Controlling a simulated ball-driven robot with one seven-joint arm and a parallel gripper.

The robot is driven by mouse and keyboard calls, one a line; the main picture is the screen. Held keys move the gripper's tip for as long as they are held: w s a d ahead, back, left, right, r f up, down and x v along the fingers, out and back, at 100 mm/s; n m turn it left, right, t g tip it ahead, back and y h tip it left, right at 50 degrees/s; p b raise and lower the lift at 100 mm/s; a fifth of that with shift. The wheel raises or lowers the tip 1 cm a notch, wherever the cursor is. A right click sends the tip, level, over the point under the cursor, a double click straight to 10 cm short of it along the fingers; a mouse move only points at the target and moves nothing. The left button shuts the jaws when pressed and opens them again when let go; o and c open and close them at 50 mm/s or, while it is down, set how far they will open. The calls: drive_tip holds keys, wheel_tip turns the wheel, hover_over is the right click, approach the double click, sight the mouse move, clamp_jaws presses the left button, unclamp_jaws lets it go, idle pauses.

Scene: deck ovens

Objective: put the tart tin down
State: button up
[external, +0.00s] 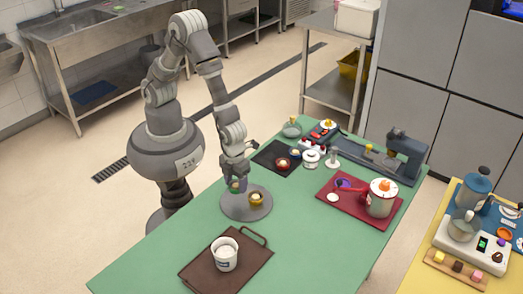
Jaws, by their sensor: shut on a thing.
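My gripper (238,182) points down over the left part of a round grey plate (236,213) on the green table. It is shut on a small item, which I take to be the tart tin (235,187); the fingers hide much of it. I cannot tell whether the item touches the plate or is just above it. A small golden-brown cup-shaped item (256,199) stands on the plate, just right of my gripper.
A dark mat (265,155) with small red and blue round items lies behind the plate. A brown tray (205,272) with a white tub (224,254) is in front. A red tray (388,217) with a white pot (382,198) is right. Bare green table lies between them.

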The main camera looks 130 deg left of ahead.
sight(237, 202)
wheel_tip(237, 202, down, 6)
drive_tip(key=shift+f+b, duration=0.1)
drive_tip(key=shift+b, duration=0.8)
drive_tip(key=o, duration=1)
drive_tip(key=shift+a, duration=0.1)
drive_tip(key=shift+o, duration=0.2)
wheel_tip(237, 202, up, 12)
drive_tip(key=p, duration=0.4)
drive_tip(key=shift+r+p, duration=0.2)
drive_tip(key=shift+p, duration=0.15)
